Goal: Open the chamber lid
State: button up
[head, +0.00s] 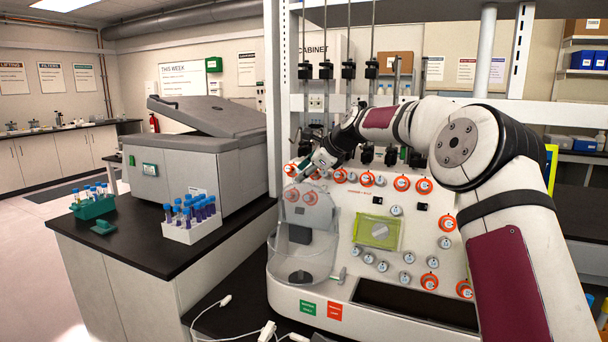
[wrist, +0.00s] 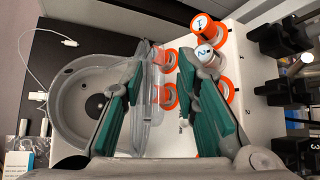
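The chamber is a grey round bowl (wrist: 70,92) at the lower left of the white machine; its clear front wall (head: 308,262) shows in the head view. The chamber lid (head: 312,212) is a see-through grey plate standing roughly upright at the chamber's back, before the panel. In the wrist view the lid (wrist: 152,112) is seen nearly edge-on, between my fingers in the picture and close to the left one. My gripper (wrist: 158,66) has its teal-padded fingers apart. In the head view my gripper (head: 308,170) is at the lid's top; contact cannot be told.
Orange-ringed knobs (wrist: 222,90) stick out of the panel close to my right finger. Black clamps on rods (wrist: 285,95) stand above. A grey centrifuge (head: 195,150) and a white tube rack (head: 192,230) stand on the left bench. A white cable (wrist: 40,75) lies beside the chamber.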

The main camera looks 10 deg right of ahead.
jog(key=v, duration=1.1)
jog(key=shift+s, duration=0.2)
jog(key=s+a+n+g+h, duration=0.1)
jog(key=s+a+n, duration=0.1)
jog(key=s+n, duration=0.35)
jog(key=s+a+f+n+g+h, duration=0.1)
jog(key=s+a+n, duration=0.15)
jog(key=s, duration=0.65)
jog(key=s+a+n+g+h, duration=0.1)
jog(key=s+a+n, duration=0.2)
jog(key=s, duration=0.4)
jog(key=s+d+f+n, duration=0.1)
jog(key=s+f+n, duration=0.2)
jog(key=s, duration=0.7)
jog(key=s+d+f+n+g+h, duration=0.1)
jog(key=s+f+n, duration=0.3)
jog(key=s, duration=0.5)
jog(key=s+d+f+n+h, duration=0.1)
jog(key=s+f+n, duration=0.3)
jog(key=s, duration=0.6)
jog(key=shift+s+d+n+p, duration=0.3)
jog(key=shift+s+d+n, duration=0.1)
jog(key=shift+n, duration=0.1)
